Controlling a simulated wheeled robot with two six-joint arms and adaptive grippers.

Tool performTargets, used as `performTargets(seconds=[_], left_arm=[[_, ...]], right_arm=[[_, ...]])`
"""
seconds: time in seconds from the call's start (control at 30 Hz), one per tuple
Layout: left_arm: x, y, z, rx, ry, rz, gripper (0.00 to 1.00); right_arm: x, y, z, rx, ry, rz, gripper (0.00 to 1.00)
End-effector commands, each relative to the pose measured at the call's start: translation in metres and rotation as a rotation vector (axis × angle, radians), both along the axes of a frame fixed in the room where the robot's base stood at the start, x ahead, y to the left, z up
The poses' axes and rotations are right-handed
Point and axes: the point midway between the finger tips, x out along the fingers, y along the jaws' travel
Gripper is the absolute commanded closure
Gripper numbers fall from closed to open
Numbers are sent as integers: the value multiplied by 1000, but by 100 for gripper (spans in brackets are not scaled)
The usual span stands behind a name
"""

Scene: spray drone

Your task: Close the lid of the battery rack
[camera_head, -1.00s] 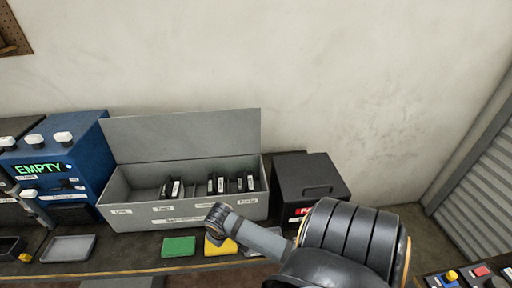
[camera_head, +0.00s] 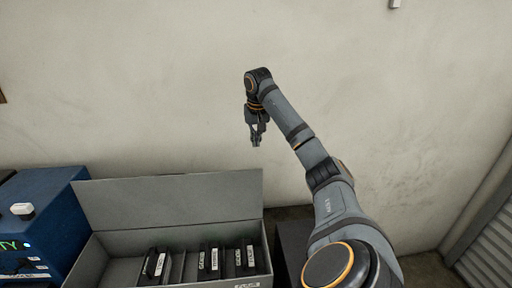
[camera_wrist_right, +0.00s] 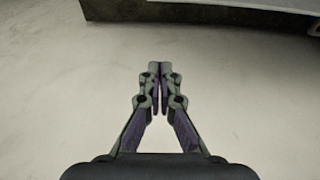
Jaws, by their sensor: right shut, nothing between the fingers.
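The battery rack (camera_head: 100,262) is a grey box at the lower left of the head view, with several black batteries (camera_head: 212,262) standing in it. Its lid (camera_head: 170,203) stands open, raised at the back of the box. My right gripper (camera_head: 256,144) hangs above the lid's right end in the head view, pointing down and apart from it. In the right wrist view its fingers (camera_wrist_right: 159,72) are together with nothing between them. A grey edge (camera_wrist_right: 215,8) at the top of that view may be the lid. My left gripper is not in view.
A plain wall (camera_head: 130,90) rises behind. The air above the rack is free.

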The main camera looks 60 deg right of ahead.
Motion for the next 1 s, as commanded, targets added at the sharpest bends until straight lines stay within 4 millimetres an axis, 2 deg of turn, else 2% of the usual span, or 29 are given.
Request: performTargets(seconds=[0.1, 0.17, 0.27, 0.37, 0.4, 0.5, 0.6, 0.7, 0.83, 0.87, 0.9, 1.0], left_arm=[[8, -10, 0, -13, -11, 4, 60], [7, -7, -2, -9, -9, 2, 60], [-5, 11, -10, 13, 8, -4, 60], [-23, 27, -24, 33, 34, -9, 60], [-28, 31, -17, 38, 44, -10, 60], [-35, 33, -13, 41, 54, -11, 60], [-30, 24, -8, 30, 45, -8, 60], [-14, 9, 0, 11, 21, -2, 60], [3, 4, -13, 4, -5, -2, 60], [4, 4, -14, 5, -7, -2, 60], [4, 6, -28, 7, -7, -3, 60], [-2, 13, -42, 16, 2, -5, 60]], right_arm=[[-2, -2, 4, 8, -5, -10, 100], [-2, -2, 1, 7, -5, -9, 100], [0, -3, -10, 6, -4, -9, 100], [3, -6, -29, 7, -5, -7, 100], [3, -8, -32, 4, 1, -8, 100], [6, -12, -52, 4, 3, -8, 100], [9, -15, -73, 4, 3, -8, 100], [12, -19, -93, 6, 3, -8, 100], [1, -9, -95, -8, 0, -5, 100], [-1, -4, -95, -5, 4, -4, 100], [-3, -3, -101, -3, -2, -6, 100], [-7, 3, -98, -2, -5, -8, 100]])
